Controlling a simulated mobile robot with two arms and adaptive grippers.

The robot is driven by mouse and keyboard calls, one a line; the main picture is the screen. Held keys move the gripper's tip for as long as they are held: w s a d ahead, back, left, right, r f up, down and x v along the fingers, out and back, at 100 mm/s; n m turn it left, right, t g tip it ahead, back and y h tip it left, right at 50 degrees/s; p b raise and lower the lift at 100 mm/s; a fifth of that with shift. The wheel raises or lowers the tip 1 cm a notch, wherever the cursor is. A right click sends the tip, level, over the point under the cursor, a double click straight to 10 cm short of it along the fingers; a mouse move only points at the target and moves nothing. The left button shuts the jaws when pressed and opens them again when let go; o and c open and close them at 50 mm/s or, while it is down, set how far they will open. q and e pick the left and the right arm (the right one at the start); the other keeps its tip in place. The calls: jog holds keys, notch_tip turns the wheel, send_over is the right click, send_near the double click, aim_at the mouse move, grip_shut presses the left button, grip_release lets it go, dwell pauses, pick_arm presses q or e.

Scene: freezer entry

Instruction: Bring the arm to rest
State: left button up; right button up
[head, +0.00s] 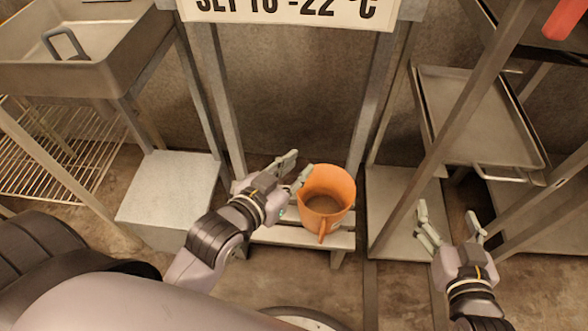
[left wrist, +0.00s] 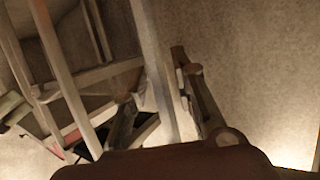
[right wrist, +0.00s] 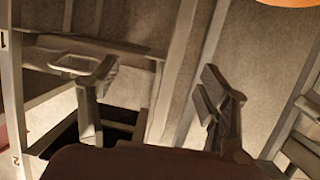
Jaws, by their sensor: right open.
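My left gripper (head: 296,167) is in the middle of the head view, just left of the rim of an orange bucket. Its fingers are apart with nothing seen between them; whether it touches the bucket I cannot tell. In the left wrist view its fingers (left wrist: 160,88) stand apart before a grey wall and metal frames. My right gripper (head: 447,216) is at the lower right of the head view, open and empty. Its spread fingers also show in the right wrist view (right wrist: 156,72).
The orange bucket (head: 327,193) stands upright on a low grey stand (head: 275,236). A sign (head: 290,12) hangs above on a metal frame. A sink (head: 85,62) and wire rack (head: 60,145) are left; a rack with a tray (head: 475,120) is right, close to my right gripper.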

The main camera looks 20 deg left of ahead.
pick_arm(q)
jog(key=shift+f, duration=0.15)
pick_arm(e)
jog(key=shift+f, duration=0.1)
